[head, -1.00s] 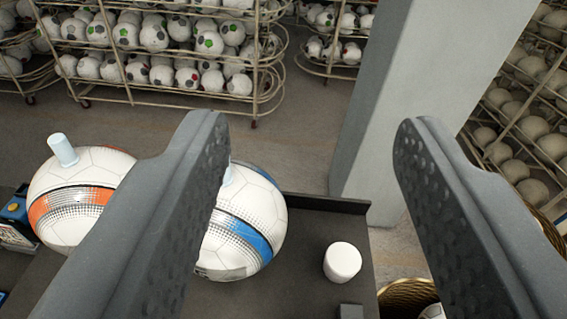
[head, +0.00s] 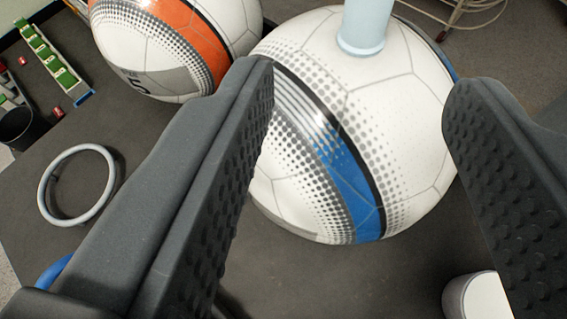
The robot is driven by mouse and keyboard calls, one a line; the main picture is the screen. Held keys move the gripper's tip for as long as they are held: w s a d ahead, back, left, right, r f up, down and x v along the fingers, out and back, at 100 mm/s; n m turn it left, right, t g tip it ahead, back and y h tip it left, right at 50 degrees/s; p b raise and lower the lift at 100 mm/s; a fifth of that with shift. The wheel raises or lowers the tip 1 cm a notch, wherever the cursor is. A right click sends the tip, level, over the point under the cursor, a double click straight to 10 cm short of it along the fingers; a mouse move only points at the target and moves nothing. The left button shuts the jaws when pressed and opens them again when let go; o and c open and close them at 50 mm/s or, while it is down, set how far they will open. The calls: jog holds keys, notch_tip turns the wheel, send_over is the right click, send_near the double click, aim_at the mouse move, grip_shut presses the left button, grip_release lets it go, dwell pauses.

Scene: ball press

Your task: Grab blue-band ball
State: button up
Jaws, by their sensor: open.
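The blue-band ball (head: 400,135) is white with a blue and black stripe and grey dots. It sits on the dark table, with a pale blue peg (head: 364,25) standing up from its top. My gripper (head: 362,85) is open, its two dark textured fingers on either side of the ball in the picture. The left finger covers part of the ball's left side. The right finger tip is close to the ball's right edge; I cannot tell whether either finger touches it.
An orange-band ball (head: 190,45) stands close on the left, behind the left finger. A grey ring (head: 52,205) lies on the dark table (head: 330,285) at the left. A white cylinder (head: 478,297) stands at the lower right, beside the right finger.

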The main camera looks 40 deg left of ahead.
aim_at(364, 5)
jog(key=x, duration=0.7)
jog(key=shift+w+a, duration=0.1)
jog(key=shift+w, duration=0.05)
jog(key=shift+d+p+x, duration=0.2)
jog(key=shift+p+x, duration=0.2)
jog(key=shift+x, duration=1.2)
jog(key=shift+d+p+x, duration=0.2)
jog(key=shift+p+x, duration=0.15)
jog(key=shift+x, duration=1.2)
jog(key=shift+w, duration=0.2)
grip_shut()
